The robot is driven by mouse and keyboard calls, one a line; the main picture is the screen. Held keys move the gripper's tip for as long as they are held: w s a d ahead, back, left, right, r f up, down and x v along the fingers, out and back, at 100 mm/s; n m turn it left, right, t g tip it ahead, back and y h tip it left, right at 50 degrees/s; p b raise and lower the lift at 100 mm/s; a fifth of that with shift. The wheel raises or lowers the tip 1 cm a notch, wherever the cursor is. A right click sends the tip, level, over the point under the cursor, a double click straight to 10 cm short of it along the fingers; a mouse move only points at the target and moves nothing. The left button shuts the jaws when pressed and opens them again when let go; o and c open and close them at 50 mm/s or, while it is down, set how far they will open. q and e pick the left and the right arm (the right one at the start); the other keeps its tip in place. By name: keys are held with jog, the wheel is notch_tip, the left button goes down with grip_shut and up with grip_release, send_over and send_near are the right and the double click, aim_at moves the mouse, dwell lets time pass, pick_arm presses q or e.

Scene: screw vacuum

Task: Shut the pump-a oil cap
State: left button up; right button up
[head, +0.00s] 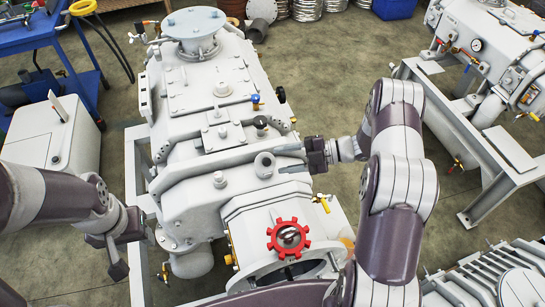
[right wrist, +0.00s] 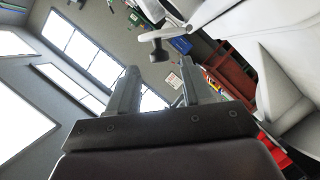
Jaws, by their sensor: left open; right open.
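The large pale grey pump (head: 205,80) fills the middle of the head view. A pale round cap-like fitting (head: 264,165) stands on it, just left of my right gripper (head: 284,158). That gripper is open and empty, with its fingers pointing left at the fitting. In the right wrist view a dark round knob (right wrist: 159,50) shows beyond the two spread fingers (right wrist: 158,92). I cannot tell which fitting is the oil cap. A black-topped fitting (head: 261,122) stands further back. My left gripper (head: 106,257) is open and empty at the lower left, apart from the pump.
A red handwheel (head: 288,237) sits at the pump's near end. A yellow-handled valve (head: 322,203) is close below my right gripper. Another pump (head: 490,45) stands at the right on a frame. A blue cart (head: 45,40) is at the upper left. Bare floor lies between the machines.

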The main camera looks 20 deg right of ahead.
aim_at(268, 154)
jog(key=x, duration=0.4)
grip_shut()
jog(key=shift+w, duration=0.1)
jog(key=shift+w+f+m+g+h, duration=0.15)
jog(key=shift+w+m+g+h, duration=0.15)
jog(key=shift+w+m+g, duration=0.45)
jog(key=shift+w+f+m+g+b, duration=0.25)
jog(key=shift+w+m+g+b, duration=0.15)
jog(key=shift+m, duration=0.65)
jog(key=shift+w+a+f+m+g+h+b, duration=0.1)
jog(key=shift+w+f+m+g+b, duration=0.15)
jog(key=shift+m+g+b, duration=0.25)
jog(key=shift+w+d+f+m+g+h+b, duration=0.15)
jog(key=shift+w+m+g+b, duration=0.15)
jog(key=shift+m, duration=0.25)
jog(key=shift+w+a+f+m+g+h+b, duration=0.15)
jog(key=shift+w+f+m+g+b, duration=0.1)
jog(key=shift+m+g+b, duration=0.25)
